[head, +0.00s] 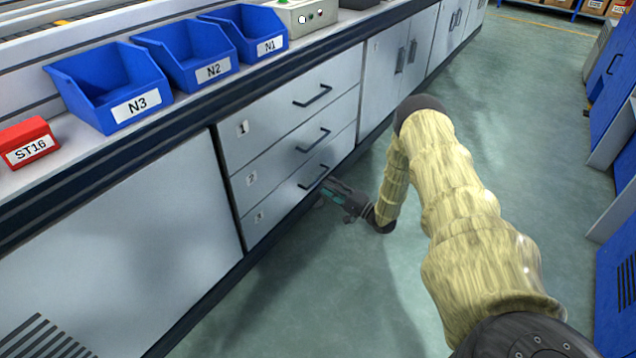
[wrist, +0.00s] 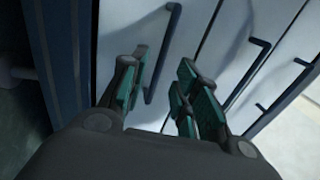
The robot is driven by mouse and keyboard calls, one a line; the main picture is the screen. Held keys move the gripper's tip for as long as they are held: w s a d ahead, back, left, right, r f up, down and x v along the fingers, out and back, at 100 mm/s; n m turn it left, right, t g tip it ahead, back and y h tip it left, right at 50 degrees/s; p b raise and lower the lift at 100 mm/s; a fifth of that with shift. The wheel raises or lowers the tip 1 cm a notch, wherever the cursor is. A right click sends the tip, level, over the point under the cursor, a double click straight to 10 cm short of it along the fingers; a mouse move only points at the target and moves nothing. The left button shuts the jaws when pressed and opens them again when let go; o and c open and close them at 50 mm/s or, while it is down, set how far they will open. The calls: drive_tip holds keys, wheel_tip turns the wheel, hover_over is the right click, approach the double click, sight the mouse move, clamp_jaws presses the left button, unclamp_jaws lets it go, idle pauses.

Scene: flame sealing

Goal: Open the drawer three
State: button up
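Drawer three (head: 284,208) is the lowest of three stacked grey drawers, labelled 3, and looks shut, flush with the others. Its dark bar handle (head: 314,177) is near my gripper (head: 328,190), which is low in front of the drawer's right part. In the wrist view, my gripper (wrist: 160,88) is open, with green-padded fingers apart. The handle of drawer three (wrist: 167,50) runs through the gap between the fingertips, nearer the left finger. I cannot tell whether a finger touches it.
Drawer one (head: 285,112) and drawer two (head: 290,160) are above, shut, with similar handles. Blue bins (head: 110,85) and a red ST16 box (head: 28,142) stand on the worktop. Cabinet doors (head: 385,75) are to the right. The green floor (head: 330,290) in front is clear.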

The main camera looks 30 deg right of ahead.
sight(318, 178)
drive_tip(key=shift+b+x, duration=0.8)
drive_tip(key=shift+x, duration=2.1)
drive_tip(key=shift+a, duration=0.1)
clamp_jaws()
drive_tip(key=shift+s, duration=0.1)
